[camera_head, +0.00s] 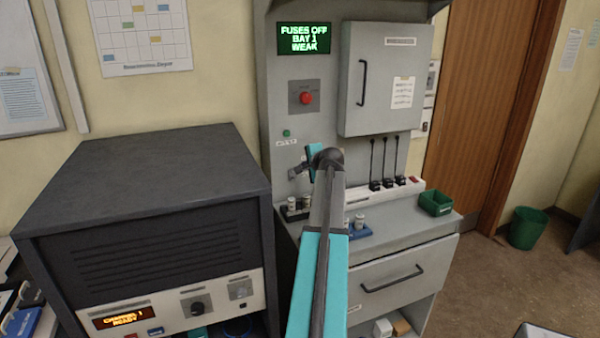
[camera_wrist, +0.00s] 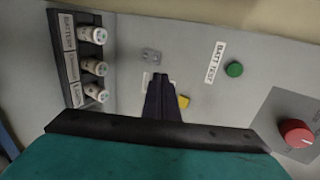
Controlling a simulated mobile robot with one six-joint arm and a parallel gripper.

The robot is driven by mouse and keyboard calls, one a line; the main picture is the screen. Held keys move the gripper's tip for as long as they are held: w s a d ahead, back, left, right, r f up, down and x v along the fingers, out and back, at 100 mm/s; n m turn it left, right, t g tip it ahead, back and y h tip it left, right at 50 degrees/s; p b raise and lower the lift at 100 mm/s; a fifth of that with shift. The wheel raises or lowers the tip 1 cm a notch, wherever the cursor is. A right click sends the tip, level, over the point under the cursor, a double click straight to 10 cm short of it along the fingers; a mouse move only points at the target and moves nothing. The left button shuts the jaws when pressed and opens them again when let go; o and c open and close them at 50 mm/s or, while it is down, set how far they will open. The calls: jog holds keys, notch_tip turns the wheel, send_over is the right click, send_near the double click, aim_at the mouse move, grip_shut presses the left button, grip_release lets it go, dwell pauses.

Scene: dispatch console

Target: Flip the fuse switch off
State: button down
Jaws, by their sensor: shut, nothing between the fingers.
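The green-lettered display (camera_head: 304,38) at the top of the grey console panel reads "FUSES OFF", "BAY 1", "WEAK". My gripper (camera_head: 295,172) is at the panel, below the small green button (camera_head: 286,133). In the wrist view its dark fingers (camera_wrist: 160,82) are together and empty. A small yellow piece (camera_wrist: 184,101) shows right beside the fingers, and a small grey fitting (camera_wrist: 151,56) lies just beyond their tips. A pale label there is partly covered by the fingers. I cannot tell which part is the fuse switch, or whether the fingers touch anything.
A red knob (camera_head: 306,98) is above the green button, labelled "BATT TEST" in the wrist view (camera_wrist: 235,69). Several white cells (camera_wrist: 94,67) sit in a labelled rack. A grey cabinet (camera_head: 385,78) and a green bin (camera_head: 436,203) are right; a dark equipment box (camera_head: 150,180) is left.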

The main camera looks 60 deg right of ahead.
jog(key=v, duration=0.2)
jog(key=b+v, duration=0.1)
jog(key=v, duration=0.1)
jog(key=shift+r, duration=0.45)
jog(key=shift+r, duration=0.1)
